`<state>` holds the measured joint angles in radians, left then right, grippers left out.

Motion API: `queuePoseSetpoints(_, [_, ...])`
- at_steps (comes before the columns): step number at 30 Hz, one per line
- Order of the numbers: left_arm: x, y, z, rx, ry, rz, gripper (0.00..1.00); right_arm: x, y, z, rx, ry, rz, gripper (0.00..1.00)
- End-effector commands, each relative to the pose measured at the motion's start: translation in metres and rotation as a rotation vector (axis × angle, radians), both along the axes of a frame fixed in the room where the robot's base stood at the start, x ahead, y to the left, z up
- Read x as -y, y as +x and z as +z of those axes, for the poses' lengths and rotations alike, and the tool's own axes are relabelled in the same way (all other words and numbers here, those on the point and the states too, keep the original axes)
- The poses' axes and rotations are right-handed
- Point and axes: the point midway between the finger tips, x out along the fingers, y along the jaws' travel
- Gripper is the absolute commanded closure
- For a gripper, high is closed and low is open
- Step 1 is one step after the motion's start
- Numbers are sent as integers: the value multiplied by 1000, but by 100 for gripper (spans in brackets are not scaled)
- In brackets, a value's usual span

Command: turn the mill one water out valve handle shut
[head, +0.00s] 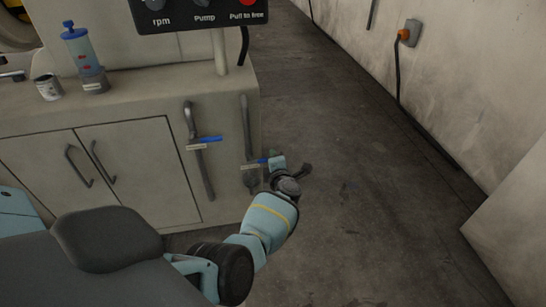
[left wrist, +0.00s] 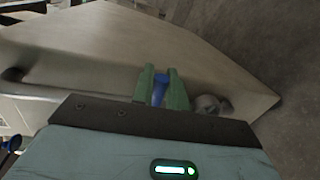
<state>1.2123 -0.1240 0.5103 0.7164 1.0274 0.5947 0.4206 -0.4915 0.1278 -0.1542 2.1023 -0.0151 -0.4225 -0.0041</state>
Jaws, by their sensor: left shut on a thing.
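Two vertical grey pipes run down the right end of the mill's cabinet, each with a blue valve handle. The right-hand blue handle (head: 262,161) points sideways across its pipe. My left gripper (head: 278,164) is at its outer end. In the left wrist view the green fingers (left wrist: 161,88) are shut on the blue handle (left wrist: 160,90), which shows between them. The left-hand blue handle (head: 208,139) also lies across its pipe, apart from my gripper. I cannot read the small tags, so I cannot tell which valve is water out. My right gripper is not in view.
The pale cabinet (head: 100,150) has two doors with bar handles. A blue-capped cylinder (head: 84,58) and a small can (head: 48,87) stand on top. A black control panel (head: 205,12) is above. The floor (head: 350,180) to the right is clear, up to the wall.

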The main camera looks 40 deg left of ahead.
Motion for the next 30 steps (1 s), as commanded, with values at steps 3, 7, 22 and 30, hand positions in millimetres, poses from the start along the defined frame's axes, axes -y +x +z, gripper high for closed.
queuePoseSetpoints(3, [1,-1,-8,-45,34,1,100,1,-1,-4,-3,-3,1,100])
queuePoseSetpoints(7, [1,-1,-10,-76,59,1,100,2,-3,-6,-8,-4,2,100])
queuePoseSetpoints(22, [0,-1,-12,-102,82,2,100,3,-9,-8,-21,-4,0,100])
queuePoseSetpoints(30, [0,-1,-11,-101,82,1,66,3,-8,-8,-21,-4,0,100])
